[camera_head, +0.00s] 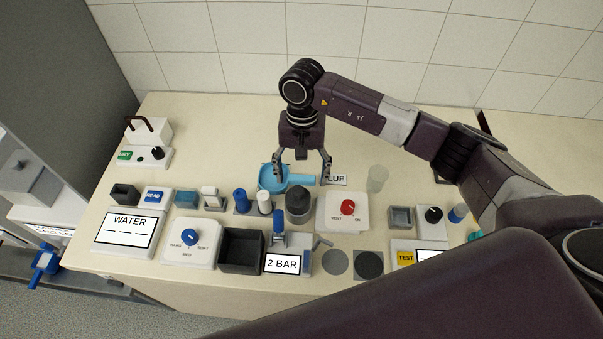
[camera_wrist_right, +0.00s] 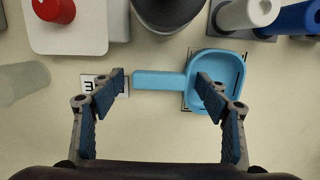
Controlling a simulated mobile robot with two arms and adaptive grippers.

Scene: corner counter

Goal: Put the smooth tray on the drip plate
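A light blue tray (camera_head: 266,181) with a flat handle lies near the middle of the counter, in front of my right gripper (camera_head: 302,172). In the right wrist view (camera_wrist_right: 161,80) my right gripper is open, its fingers wide apart with the tray handle between them. The tray (camera_wrist_right: 232,72) has its shallow pan near the right finger. No contact or grip shows. A grey round plate (camera_head: 335,262) and a black round plate (camera_head: 369,265) lie at the front edge; I cannot tell which is the drip plate. My left gripper is out of view.
Blue and white cylinders (camera_head: 240,200) stand to the left. A translucent cup (camera_head: 376,178) stands right. The back counter is clear.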

